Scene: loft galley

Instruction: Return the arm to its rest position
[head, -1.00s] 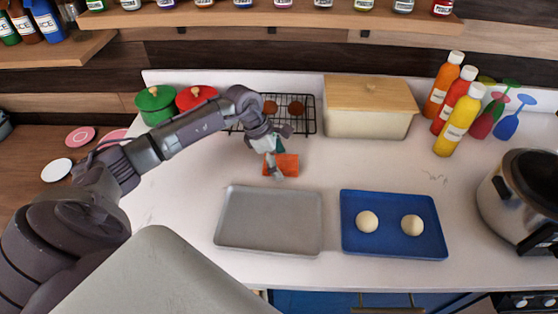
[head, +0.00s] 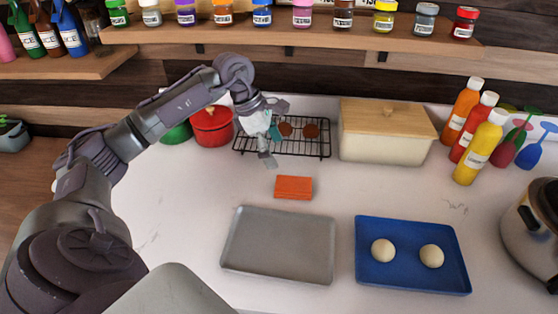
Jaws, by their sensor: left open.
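My left arm comes in from the left, bent at a raised elbow. Its gripper (head: 267,146) is open and empty, held above the counter in front of the black wire rack (head: 320,150). An orange block (head: 293,187) lies on the counter below and a little right of the gripper, apart from it. My right gripper is not in view.
A grey tray (head: 230,262) and a blue tray (head: 410,282) with two pale balls lie in front. A red pot (head: 212,126), a cream bin (head: 385,145), sauce bottles (head: 481,146) and a cooker (head: 530,225) stand around. A spice shelf (head: 300,34) hangs above.

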